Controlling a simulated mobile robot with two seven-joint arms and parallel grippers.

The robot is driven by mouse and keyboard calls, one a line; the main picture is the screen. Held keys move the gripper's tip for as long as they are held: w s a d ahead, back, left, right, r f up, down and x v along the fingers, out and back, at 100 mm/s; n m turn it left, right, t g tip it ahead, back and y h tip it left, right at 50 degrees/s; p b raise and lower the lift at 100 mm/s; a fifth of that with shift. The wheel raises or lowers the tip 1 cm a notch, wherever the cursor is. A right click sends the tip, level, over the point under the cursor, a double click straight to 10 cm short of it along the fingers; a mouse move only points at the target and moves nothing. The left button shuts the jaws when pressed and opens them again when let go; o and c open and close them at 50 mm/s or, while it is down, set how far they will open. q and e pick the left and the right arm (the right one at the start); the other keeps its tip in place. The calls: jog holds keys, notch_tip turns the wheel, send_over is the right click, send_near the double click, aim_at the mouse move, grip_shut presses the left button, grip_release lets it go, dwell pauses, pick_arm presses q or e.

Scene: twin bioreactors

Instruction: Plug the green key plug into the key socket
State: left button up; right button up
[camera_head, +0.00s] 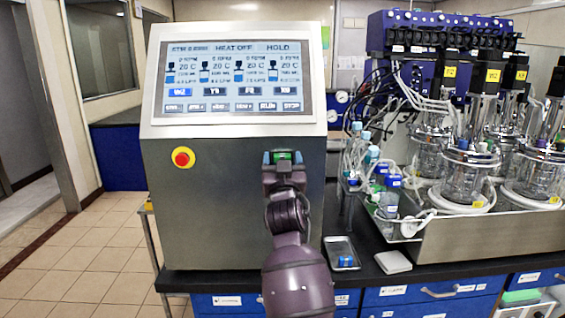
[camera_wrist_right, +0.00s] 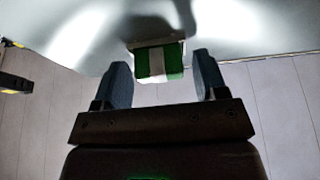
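The green key plug (camera_wrist_right: 158,62), green with a white stripe, is at the grey front panel of the console in the right wrist view. A pale rim, seemingly the key socket (camera_wrist_right: 131,44), shows around its upper edge; how deep the plug sits cannot be told. In the head view a bit of the green plug (camera_head: 284,155) shows between the fingers. My right gripper (camera_wrist_right: 163,75) has its blue-grey fingers spread on either side of the plug, with a visible gap on the right. It hides the socket in the head view. My left gripper is not in view.
The console's screen (camera_head: 237,78) is above, and a red emergency button (camera_head: 183,157) is left of the gripper. A metal tray (camera_head: 341,252) with a blue item and a white pad (camera_head: 393,262) lie on the bench. Glass bioreactors (camera_head: 467,180) stand at the right.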

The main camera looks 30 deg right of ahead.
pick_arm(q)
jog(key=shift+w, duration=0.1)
pick_arm(e)
jog(key=shift+o, duration=0.3)
jog(key=o, duration=0.5)
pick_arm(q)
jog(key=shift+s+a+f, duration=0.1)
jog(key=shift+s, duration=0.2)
pick_arm(e)
jog(key=shift+f, duration=0.1)
jog(key=shift+s+a, duration=0.1)
jog(key=shift+s, duration=0.05)
